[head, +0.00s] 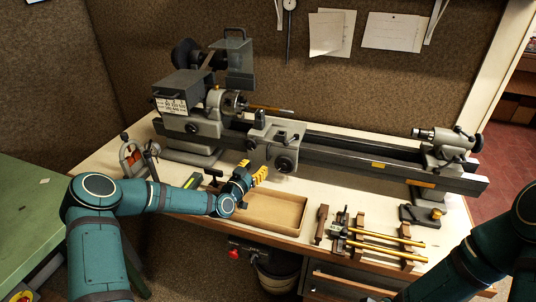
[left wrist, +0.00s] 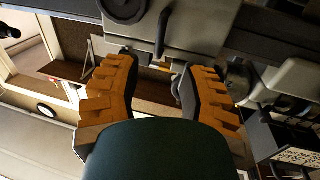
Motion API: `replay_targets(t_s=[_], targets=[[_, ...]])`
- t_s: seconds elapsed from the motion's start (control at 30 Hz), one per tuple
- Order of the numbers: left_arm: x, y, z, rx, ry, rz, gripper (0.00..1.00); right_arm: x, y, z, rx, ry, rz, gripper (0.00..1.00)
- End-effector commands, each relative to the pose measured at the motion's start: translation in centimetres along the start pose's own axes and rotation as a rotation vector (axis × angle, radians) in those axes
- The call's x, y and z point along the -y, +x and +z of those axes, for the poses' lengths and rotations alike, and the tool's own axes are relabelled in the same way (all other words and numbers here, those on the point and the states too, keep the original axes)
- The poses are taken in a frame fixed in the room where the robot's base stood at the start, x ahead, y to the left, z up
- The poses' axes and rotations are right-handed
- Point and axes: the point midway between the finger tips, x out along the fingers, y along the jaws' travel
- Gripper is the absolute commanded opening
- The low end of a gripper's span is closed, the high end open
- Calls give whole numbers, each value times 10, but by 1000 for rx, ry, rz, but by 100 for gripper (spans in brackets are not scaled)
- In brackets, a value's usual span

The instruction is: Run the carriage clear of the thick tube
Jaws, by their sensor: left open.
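The lathe carriage (head: 277,143) sits on the bed just right of the headstock, with a handwheel (head: 284,163) on its front. A brass-coloured tube (head: 268,108) sticks out of the chuck (head: 232,102) to the right, and the carriage stands below it, overlapping its length. My left gripper (head: 250,178) is in front of and below the carriage, left of the handwheel. In the left wrist view its orange fingers (left wrist: 158,92) are open and empty, with the carriage front (left wrist: 195,25) and a dark lever (left wrist: 161,32) ahead of them. Contact is not visible. My right gripper is out of view.
The bed (head: 350,160) runs clear rightward to the tailstock (head: 446,145). A cardboard-coloured tray (head: 272,211) lies below the left gripper. A rack with brass tubes (head: 375,240) stands at the front right. A small clamp-like stand (head: 138,160) is at the left.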

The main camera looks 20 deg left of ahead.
Motion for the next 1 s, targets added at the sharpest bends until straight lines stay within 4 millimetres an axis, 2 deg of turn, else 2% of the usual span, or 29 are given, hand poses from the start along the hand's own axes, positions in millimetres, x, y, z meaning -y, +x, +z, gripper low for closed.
replay_targets(t_s=[0.2,0.5,0.93,0.97,1.0], targets=[[-1,43,0,-2,-1,-1,41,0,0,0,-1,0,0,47],[-1,80,1,0,-2,0,41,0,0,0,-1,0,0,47],[0,88,1,2,-1,0,41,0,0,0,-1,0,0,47],[0,88,1,2,-1,1,44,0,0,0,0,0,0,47],[0,88,1,2,-1,0,30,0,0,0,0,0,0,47]])
